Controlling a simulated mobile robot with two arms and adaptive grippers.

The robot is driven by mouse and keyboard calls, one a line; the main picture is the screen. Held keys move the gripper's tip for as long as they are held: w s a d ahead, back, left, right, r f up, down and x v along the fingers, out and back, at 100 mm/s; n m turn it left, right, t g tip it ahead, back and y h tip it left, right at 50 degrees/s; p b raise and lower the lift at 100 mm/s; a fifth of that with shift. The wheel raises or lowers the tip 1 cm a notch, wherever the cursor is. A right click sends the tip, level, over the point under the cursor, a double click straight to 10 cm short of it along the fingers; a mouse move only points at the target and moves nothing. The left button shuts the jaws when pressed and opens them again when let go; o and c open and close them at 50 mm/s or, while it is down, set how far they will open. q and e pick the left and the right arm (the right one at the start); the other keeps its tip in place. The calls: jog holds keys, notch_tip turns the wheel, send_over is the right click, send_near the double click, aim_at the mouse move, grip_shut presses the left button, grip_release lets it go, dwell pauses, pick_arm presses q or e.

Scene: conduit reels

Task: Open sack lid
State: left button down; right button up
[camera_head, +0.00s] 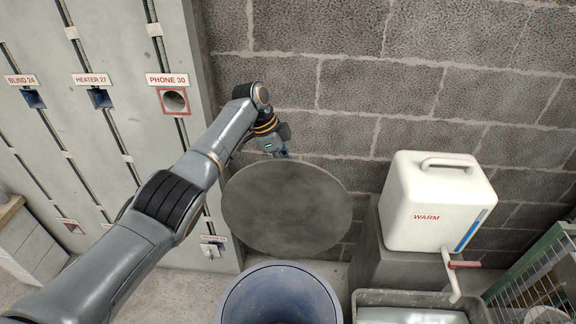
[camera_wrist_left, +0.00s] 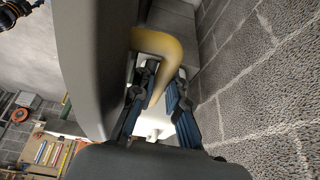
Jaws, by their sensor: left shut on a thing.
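The round dark grey lid (camera_head: 287,205) is raised and tilted, its broad flat face towards the head camera. Below it in the picture stands a blue round bin (camera_head: 237,302), its mouth open and uncovered in front of the lid. My left gripper (camera_head: 283,153) is at the lid's upper edge, partly hidden behind it. In the left wrist view its fingers (camera_wrist_left: 164,78) are shut on a curved yellow handle (camera_wrist_left: 165,42) beside the grey lid (camera_wrist_left: 85,60). The bin's contents are not clear. My right gripper is not in view.
A white canister (camera_head: 437,200) marked WARM stands on a grey block to the right, its spout above a trough (camera_head: 365,298). A block wall (camera_head: 345,85) is close behind the lid. A grey panel (camera_head: 100,130) with labelled ports stands left.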

pick_arm(q)
jog(key=shift+w, duration=0.35)
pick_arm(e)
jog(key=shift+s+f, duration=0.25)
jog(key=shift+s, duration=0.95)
pick_arm(q)
jog(key=c, duration=1.6)
grip_release()
jog(key=shift+f, duration=0.1)
jog(key=shift+w+f, duration=0.15)
jog(key=shift+f, duration=0.05)
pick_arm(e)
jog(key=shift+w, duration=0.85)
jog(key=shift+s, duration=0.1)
